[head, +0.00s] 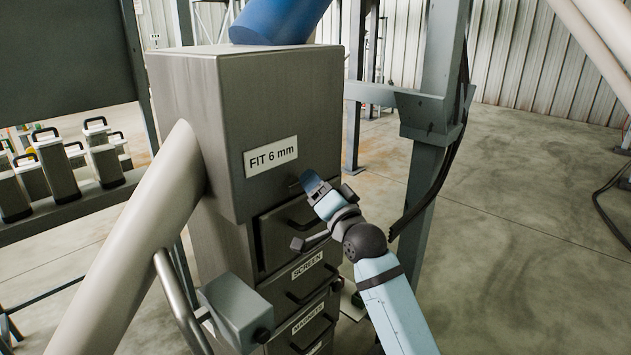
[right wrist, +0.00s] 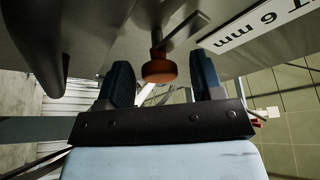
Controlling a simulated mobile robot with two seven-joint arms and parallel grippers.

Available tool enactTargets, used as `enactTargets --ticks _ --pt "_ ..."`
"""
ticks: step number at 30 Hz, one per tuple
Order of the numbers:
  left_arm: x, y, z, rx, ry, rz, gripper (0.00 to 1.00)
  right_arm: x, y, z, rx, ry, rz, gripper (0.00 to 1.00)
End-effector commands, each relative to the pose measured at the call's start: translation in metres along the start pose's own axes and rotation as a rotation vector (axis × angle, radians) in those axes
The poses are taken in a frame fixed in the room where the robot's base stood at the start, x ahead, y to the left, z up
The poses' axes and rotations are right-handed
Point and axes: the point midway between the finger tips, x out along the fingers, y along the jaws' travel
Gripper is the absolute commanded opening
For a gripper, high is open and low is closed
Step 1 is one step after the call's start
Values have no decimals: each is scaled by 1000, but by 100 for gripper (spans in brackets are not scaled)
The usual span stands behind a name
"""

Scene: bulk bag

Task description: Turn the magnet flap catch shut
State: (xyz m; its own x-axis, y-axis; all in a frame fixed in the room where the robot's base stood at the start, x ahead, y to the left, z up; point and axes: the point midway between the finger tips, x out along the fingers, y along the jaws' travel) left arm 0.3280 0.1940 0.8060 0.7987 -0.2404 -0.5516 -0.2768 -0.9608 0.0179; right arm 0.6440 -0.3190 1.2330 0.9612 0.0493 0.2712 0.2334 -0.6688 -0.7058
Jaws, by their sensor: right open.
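My right gripper (head: 308,180) is at the front of the tall grey cabinet (head: 185,95), just right of and below its "FIT 6 mm" label (head: 271,157). In the right wrist view the right gripper (right wrist: 161,62) is open. An orange-brown knob (right wrist: 159,69) on a short stem shows between its two dark blue fingers, with a gap on each side. A thin flat bar (right wrist: 186,32) lies beside the stem; I cannot tell whether this is the flap catch. In the head view my gripper hides the knob. My left gripper is out of view.
Below are drawers with handles, labelled "SCREEN" (head: 307,265) and "MAGNETS" (head: 308,319). A thick beige pipe (head: 135,240) crosses at left, and a grey post (head: 430,110) stands at right. Several handled canisters (head: 60,170) sit on a shelf at far left. The floor at right is mostly clear.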

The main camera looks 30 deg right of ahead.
Motion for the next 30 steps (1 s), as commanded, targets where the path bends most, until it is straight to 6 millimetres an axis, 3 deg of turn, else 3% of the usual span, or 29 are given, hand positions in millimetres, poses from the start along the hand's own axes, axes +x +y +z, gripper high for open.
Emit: enactTargets --ticks 12,19,30 --pt "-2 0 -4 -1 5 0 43 10 0 0 0 0 0 60" --pt "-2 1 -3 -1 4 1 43 10 0 0 0 0 0 11" --pt "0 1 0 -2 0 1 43 10 1 0 -49 0 -19 11"
